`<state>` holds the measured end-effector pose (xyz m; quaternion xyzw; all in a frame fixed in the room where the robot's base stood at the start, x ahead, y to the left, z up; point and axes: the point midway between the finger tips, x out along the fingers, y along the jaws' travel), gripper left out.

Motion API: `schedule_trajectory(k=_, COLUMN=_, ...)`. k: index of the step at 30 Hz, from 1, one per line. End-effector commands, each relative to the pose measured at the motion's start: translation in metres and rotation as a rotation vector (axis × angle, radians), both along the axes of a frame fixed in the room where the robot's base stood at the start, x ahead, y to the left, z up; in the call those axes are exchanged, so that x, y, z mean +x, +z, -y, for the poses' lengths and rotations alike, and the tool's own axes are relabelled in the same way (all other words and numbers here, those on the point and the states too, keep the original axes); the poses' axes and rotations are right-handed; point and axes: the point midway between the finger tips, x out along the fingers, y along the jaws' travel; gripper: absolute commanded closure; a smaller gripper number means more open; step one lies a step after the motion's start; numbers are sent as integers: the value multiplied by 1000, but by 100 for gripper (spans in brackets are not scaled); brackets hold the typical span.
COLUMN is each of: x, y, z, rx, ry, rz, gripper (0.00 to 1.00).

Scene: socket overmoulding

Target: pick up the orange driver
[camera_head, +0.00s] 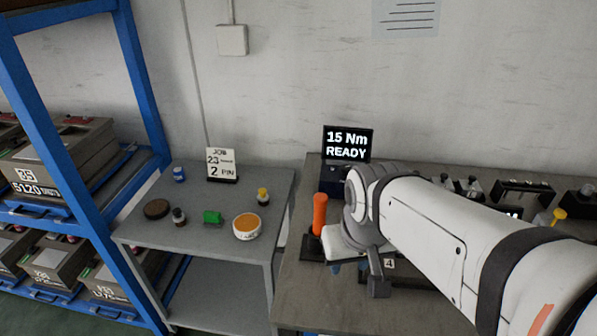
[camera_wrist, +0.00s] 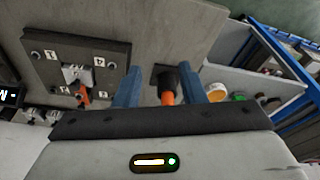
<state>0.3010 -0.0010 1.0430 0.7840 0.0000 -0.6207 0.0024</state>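The orange driver (camera_head: 319,212) stands upright in a dark holder (camera_head: 311,248) at the left of the right-hand bench in the head view. In the wrist view the driver's orange part (camera_wrist: 168,97) shows between the two blue fingers, with a dark part beyond it. The gripper's dark edge hides some of it. My gripper (camera_wrist: 172,76) is open, with a visible gap on each side of the driver. In the head view my gripper is just right of the driver, and its fingers are partly hidden by my wrist.
A numbered fixture plate (camera_wrist: 105,57) lies beside the driver, with another orange item on it. A screen (camera_head: 347,144) reads "15 Nm READY". A blue rack (camera_head: 140,80) stands farther left.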

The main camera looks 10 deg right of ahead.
Motion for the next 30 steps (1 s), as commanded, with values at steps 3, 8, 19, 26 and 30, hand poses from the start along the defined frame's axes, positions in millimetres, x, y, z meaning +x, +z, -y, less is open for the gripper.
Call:
schedule_trajectory(k=3, x=4, y=2, z=0, rx=-1, ry=3, rz=-5, gripper=53)
schedule_trajectory(k=8, x=34, y=15, z=-2, rx=-5, ry=32, rz=-40, gripper=47)
schedule_trajectory(k=19, x=167, y=20, z=2, rx=-15, ry=120, rz=-181, gripper=47)
schedule_trajectory(k=26, x=208, y=7, z=4, rx=-15, ry=153, rz=-225, gripper=47)
schedule_trajectory(k=30, x=215, y=0, z=4, rx=-16, ry=158, rz=-233, gripper=47)
